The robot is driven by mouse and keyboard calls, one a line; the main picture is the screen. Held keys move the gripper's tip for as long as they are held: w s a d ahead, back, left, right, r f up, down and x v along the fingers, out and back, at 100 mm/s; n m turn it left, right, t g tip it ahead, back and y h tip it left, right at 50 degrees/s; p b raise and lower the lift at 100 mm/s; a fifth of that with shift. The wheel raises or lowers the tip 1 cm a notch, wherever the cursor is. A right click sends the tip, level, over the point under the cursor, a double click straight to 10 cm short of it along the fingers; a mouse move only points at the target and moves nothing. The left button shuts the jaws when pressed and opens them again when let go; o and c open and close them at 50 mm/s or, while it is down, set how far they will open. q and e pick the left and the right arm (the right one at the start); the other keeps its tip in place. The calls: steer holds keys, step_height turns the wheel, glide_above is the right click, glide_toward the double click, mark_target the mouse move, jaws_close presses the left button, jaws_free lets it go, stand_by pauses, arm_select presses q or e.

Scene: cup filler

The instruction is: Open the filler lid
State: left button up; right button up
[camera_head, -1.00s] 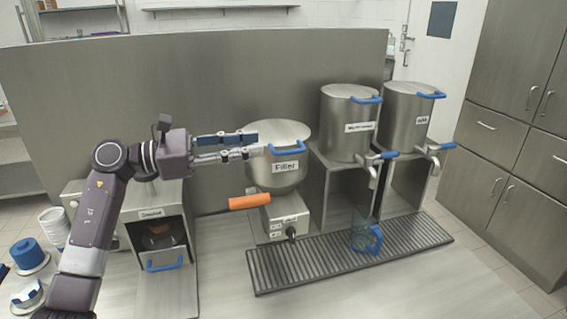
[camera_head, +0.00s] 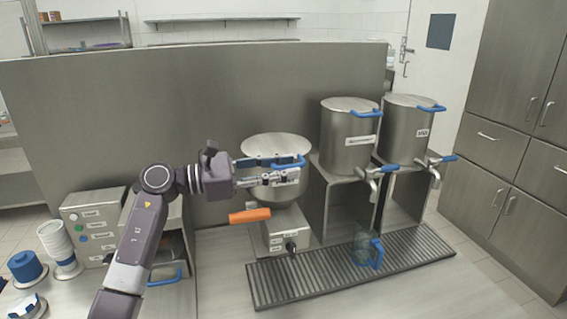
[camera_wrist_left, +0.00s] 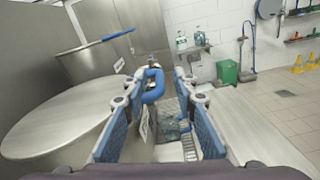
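The filler is a steel bowl (camera_head: 284,190) on a steel base, with a flat round lid (camera_head: 272,143) lying on top, closed. The lid has a blue handle (camera_head: 291,163) on its front right side. My left gripper (camera_head: 282,170) reaches in from the left at the lid's front, with its fingertips at the handle in the head view. In the left wrist view the two blue-padded fingers (camera_wrist_left: 168,118) are spread apart, and the blue lid handle (camera_wrist_left: 154,84) shows between and just beyond their tips. I cannot tell whether they touch it. My right gripper is not in view.
An orange lever (camera_head: 249,215) sticks out below the filler bowl. Two steel tanks with blue handles stand to the right, the nearer one labelled (camera_head: 345,150). A clear cup with a blue handle (camera_head: 376,253) stands on the drip grate (camera_head: 300,284). A control box (camera_head: 92,222) is at left.

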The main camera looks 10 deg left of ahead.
arm_select(q)
steer(key=shift+c, duration=0.6)
jaws_close()
steer(key=shift+r, duration=0.1)
steer(key=shift+r+n, duration=0.3)
steer(key=shift+r, duration=0.3)
steer(key=w+a+r+n+p, duration=0.1)
steer(key=w+r+n+p, duration=0.3)
steer(key=r, duration=0.7)
steer(key=shift+w+a+r+n, duration=0.15)
steer(key=shift+a+r+n, duration=0.1)
steer(key=shift+a+n, duration=0.25)
steer(key=shift+d, duration=0.1)
steer(key=shift+o, duration=0.6)
jaws_free()
steer(key=shift+f, duration=0.1)
